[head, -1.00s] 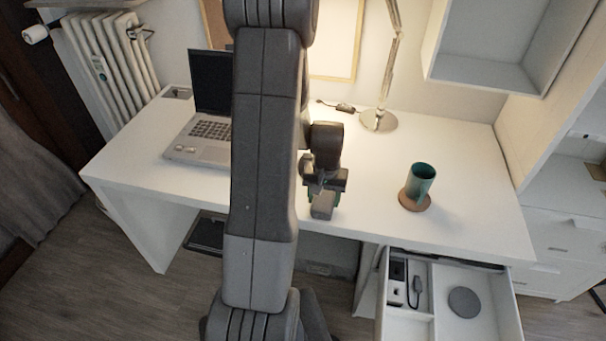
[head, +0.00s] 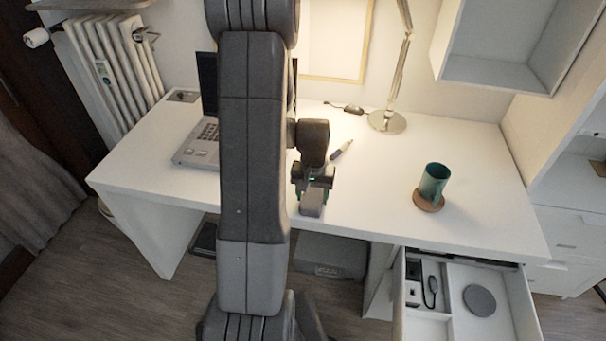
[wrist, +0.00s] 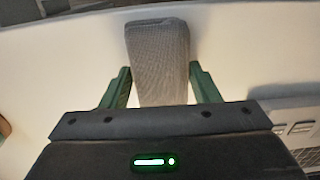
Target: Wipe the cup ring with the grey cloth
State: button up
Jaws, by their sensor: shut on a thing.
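The grey cloth (head: 311,204) is a small folded block at the end of my gripper (head: 314,192), over the front middle of the white desk. In the wrist view the cloth (wrist: 158,50) stands between the two green fingers of my gripper (wrist: 161,88), which is shut on it. Whether the cloth touches the desktop is hard to tell. No cup ring can be made out on the desk; my arm and gripper hide part of the surface. The teal cup (head: 434,181) stands upright on a round brown coaster (head: 428,203), right of my gripper.
A laptop (head: 197,150) is at the left, partly behind my arm. A pen-like item (head: 342,151) lies just behind my gripper. A lamp base (head: 387,121) stands at the back. An open drawer (head: 456,293) holds a grey disc (head: 479,300). Desktop between gripper and cup is clear.

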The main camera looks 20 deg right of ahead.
jog(key=r+p, duration=0.1)
jog(key=r, duration=0.2)
jog(key=shift+w+a+p, duration=0.1)
jog(key=shift+a+p, duration=0.1)
jog(key=shift+p, duration=0.2)
jog(key=shift+r+p, duration=1.75)
jog(key=shift+r, duration=0.85)
